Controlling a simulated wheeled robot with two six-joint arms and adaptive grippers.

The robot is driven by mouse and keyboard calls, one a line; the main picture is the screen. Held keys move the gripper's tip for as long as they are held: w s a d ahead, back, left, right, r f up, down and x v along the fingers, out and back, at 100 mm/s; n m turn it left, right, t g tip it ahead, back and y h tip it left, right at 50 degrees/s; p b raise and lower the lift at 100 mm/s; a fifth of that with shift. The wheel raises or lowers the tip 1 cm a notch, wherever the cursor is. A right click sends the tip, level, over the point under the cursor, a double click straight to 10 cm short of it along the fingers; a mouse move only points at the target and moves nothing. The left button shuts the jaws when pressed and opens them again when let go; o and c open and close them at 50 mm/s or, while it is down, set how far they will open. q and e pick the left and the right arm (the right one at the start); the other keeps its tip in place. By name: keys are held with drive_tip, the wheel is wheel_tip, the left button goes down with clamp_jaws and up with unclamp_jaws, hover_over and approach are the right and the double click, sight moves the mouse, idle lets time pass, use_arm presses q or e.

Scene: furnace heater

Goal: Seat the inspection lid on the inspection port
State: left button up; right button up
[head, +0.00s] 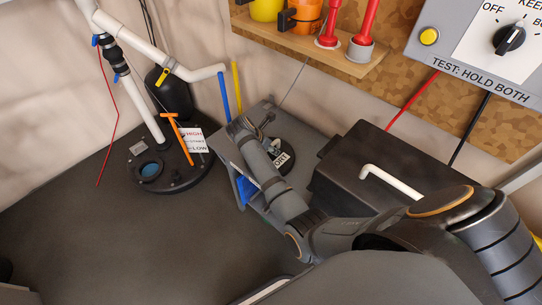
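The inspection port (151,170) is a round opening with a bluish inside, in the dark round cover (180,183) on the floor at left. A black disc (287,163) with a partly hidden white label ending in "RT" lies on the grey stand at centre; it appears to be the inspection lid. My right arm reaches in from the right across the stand. My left gripper is not in view.
The grey stand (224,150) has a blue part below. A white pipe (132,85), an orange T-handle (180,138) and a HIGH/LOW sign (195,141) rise by the cover. A black box (345,185) with a white handle stands right.

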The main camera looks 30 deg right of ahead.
clamp_jaws()
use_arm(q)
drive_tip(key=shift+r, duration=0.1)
use_arm(e)
drive_tip(key=shift+r, duration=0.1)
idle(0.3)
